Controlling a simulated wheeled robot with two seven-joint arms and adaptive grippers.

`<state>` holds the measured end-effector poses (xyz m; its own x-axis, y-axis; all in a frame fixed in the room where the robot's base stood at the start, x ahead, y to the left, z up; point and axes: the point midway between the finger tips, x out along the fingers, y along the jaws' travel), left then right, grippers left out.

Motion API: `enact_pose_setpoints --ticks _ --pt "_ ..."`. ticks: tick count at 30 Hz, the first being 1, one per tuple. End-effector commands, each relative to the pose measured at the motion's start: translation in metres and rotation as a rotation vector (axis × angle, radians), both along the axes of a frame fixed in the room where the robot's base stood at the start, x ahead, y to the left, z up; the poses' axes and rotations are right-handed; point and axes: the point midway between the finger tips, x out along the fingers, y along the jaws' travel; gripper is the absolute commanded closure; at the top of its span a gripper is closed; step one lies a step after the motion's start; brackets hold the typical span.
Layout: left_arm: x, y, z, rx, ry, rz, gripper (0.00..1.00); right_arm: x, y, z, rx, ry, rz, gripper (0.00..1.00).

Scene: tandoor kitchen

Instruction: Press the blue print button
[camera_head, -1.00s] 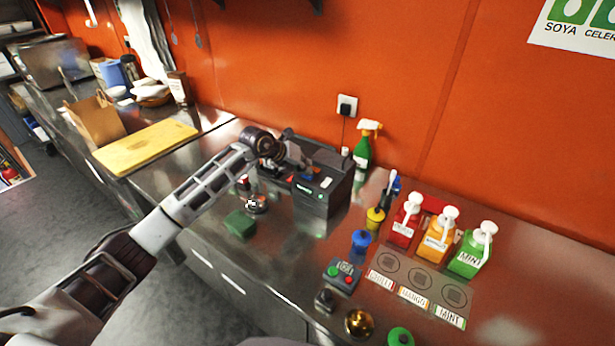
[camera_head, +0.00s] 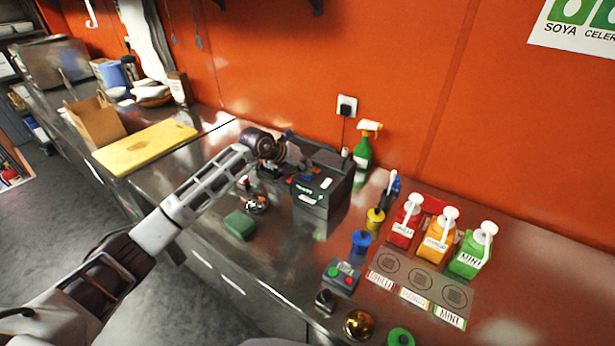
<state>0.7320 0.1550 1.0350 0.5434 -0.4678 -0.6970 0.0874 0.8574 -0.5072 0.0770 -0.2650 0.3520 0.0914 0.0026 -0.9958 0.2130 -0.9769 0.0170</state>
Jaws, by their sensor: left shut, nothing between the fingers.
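The black printer-like machine (camera_head: 330,207) stands on the steel counter against the orange wall. My right gripper is not in view.
Sauce pump bottles (camera_head: 437,236) stand to the right. A box with red and green buttons (camera_head: 341,277) and a blue pot (camera_head: 361,243) are nearer the front. A green block (camera_head: 239,224) lies left of the machine.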

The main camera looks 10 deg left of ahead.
Motion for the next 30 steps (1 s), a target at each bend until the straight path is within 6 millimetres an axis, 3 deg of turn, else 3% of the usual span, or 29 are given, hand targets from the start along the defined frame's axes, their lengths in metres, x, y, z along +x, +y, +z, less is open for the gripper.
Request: enact_pose_setpoints --ticks 30 --pt "0.000 0.000 0.025 0.000 -0.001 0.001 1.00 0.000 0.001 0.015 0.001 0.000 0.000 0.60"
